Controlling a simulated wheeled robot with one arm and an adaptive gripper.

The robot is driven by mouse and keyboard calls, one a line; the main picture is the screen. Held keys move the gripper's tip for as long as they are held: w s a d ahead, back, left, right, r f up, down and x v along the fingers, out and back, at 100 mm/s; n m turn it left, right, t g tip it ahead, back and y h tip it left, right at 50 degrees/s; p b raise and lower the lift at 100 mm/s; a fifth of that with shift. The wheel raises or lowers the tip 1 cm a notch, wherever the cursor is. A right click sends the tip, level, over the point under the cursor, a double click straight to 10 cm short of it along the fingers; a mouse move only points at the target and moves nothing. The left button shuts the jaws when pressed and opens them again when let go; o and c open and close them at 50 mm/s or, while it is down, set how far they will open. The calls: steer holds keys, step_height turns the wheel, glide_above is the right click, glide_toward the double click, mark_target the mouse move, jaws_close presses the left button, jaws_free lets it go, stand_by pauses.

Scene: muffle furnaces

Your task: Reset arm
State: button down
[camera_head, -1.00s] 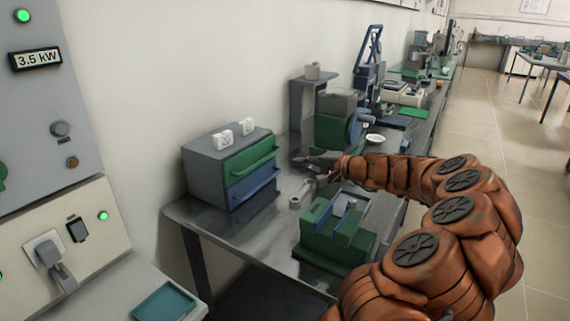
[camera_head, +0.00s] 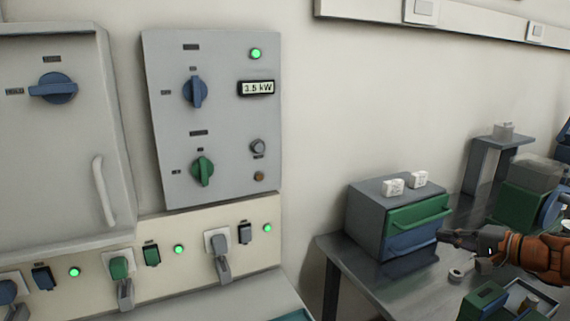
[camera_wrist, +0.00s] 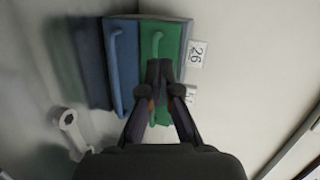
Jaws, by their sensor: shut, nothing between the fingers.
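My gripper (camera_head: 447,237) is at the right of the head view, at the end of my orange arm. It is shut and empty, just in front of a small grey cabinet (camera_head: 366,222) with a green drawer (camera_head: 418,213) and a blue drawer (camera_head: 412,240). In the wrist view my shut fingers (camera_wrist: 160,72) overlap the green drawer (camera_wrist: 172,30), with the blue drawer (camera_wrist: 122,60) beside it. I cannot tell whether the fingertips touch the drawer front.
The cabinet stands on a dark metal bench (camera_head: 345,262). White number blocks (camera_head: 393,187) sit on top of it. A grey wrench-like part (camera_head: 462,272) and a green vise-like device (camera_head: 484,302) lie close to my gripper. A control panel (camera_head: 215,120) and plugs fill the left.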

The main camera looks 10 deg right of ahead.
steer(key=s+a+f+n+g+y, duration=0.1)
steer(key=s+a+f+n+g, duration=0.2)
steer(key=a, duration=0.9)
steer(key=s+a+n+g+y, duration=0.1)
steer(key=s+a+n+g, duration=0.35)
steer(key=a, duration=0.85)
steer(key=s+a+f+n+g+h, duration=0.2)
steer(key=s+a+f+g, duration=0.2)
steer(key=s+a, duration=0.15)
steer(key=s+d+f+n+g+h, duration=0.1)
steer(key=s+d+f+g+h, duration=0.2)
steer(key=s, duration=0.7)
steer(key=s+d+f+n+g+h, duration=0.1)
steer(key=s+f+h, duration=0.3)
steer(key=s, duration=0.7)
steer(key=s+p+v, duration=0.2)
steer(key=p+v, duration=1.2)
steer(key=v, duration=0.2)
steer(key=shift+a+r+t, duration=0.25)
steer(key=shift+a+t, duration=0.05)
steer(key=shift+t, duration=0.15)
steer(key=shift+s, duration=0.1)
